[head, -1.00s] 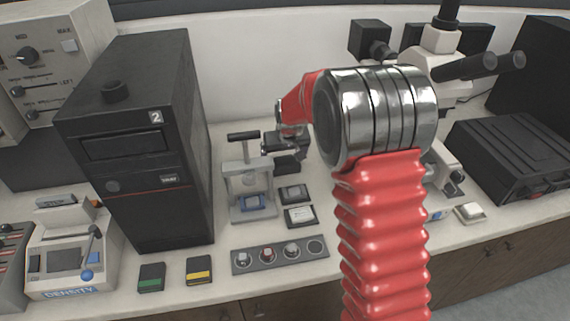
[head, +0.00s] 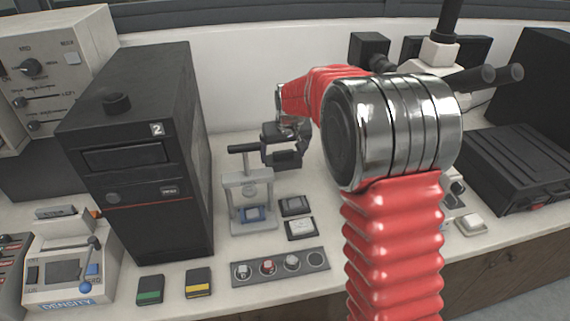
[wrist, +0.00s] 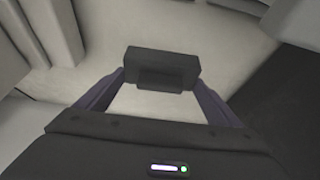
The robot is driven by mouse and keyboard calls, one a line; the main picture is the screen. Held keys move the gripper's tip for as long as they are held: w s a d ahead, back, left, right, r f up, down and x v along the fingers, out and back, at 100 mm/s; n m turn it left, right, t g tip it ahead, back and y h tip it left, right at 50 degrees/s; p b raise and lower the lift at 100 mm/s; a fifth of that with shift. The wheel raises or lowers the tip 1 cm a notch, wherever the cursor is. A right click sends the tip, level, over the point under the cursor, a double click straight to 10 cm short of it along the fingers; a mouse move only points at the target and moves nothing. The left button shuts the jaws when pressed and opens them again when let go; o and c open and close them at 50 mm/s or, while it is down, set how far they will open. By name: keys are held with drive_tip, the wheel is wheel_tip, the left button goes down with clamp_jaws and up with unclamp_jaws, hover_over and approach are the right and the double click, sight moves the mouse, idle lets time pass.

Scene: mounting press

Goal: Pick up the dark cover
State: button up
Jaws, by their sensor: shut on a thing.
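My gripper (head: 284,150) is above the bench, behind and to the right of the small grey press. In the wrist view its two fingers (wrist: 161,80) close on the ends of the dark cover (wrist: 162,64), a blocky dark piece held across the fingertips. In the head view the dark cover (head: 286,160) shows as a dark shape low between the fingers, partly hidden by them. It looks clear of the bench.
The grey press (head: 232,190) holds a blue piece (head: 250,213). Two dark-framed flat pieces (head: 295,205) lie to its right. A grey strip (head: 280,279) with round parts lies in front. A tall black unit (head: 140,200) stands left, a microscope (head: 440,55) right.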

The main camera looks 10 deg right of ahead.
sight(283, 151)
drive_tip(key=shift+r, duration=1.55)
